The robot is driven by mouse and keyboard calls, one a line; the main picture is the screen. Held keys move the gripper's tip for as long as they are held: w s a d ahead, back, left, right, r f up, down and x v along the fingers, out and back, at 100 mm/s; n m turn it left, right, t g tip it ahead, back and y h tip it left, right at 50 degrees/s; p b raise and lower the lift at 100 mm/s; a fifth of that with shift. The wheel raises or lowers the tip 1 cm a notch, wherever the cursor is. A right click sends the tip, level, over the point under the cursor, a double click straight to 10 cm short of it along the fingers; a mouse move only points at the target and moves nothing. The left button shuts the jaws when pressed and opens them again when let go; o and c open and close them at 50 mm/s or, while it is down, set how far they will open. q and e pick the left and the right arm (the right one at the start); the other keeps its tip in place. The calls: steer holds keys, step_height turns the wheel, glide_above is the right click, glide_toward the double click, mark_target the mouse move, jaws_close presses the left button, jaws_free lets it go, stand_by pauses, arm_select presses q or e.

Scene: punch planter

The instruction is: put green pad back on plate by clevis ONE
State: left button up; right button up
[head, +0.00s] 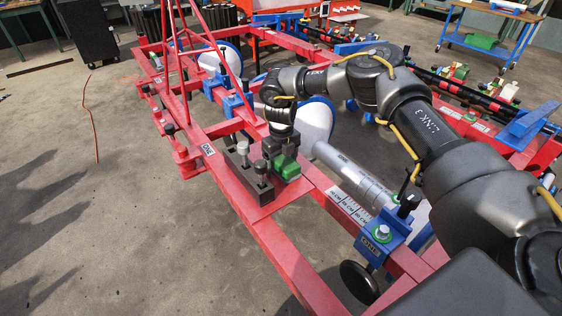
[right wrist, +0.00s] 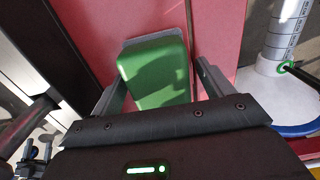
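The green pad (head: 287,166) shows just below my right gripper (head: 280,148) in the head view, over a red plate (head: 290,192) on the frame. In the right wrist view the pad (right wrist: 155,75) has a grey edge and lies between the two spread fingers (right wrist: 160,85). A strip of red shows between the pad and the right-hand finger, so I see no grip on it. Whether the pad touches the plate is unclear. The blue clevis labelled ONE (head: 382,238) stands to the lower right, apart from the pad. My left gripper is out of view.
A dark block with upright bolts (head: 250,178) stands left of the pad. A grey cylinder (head: 352,175) lies to the right, beside a printed scale strip (head: 347,207). Thin red struts (head: 183,60) rise at the upper left. Bare floor (head: 100,220) lies left of the frame.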

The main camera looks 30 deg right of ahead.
mark_target(282, 158)
stand_by(0.3)
steer(key=shift+f+b, duration=0.15)
steer(key=shift+b, duration=0.55)
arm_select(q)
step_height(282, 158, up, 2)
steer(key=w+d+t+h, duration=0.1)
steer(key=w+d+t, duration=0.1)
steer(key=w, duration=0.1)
arm_select(e)
steer(key=shift+r+p, duration=0.3)
steer(key=shift+r, duration=0.6)
step_height(282, 158, up, 8)
steer(key=shift+s+f+p, duration=0.1)
steer(key=shift+p, duration=0.6)
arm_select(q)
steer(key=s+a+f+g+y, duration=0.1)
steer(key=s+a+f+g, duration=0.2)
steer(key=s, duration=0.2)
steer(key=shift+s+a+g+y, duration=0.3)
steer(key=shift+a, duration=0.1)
arm_select(e)
steer(key=shift+r, duration=0.75)
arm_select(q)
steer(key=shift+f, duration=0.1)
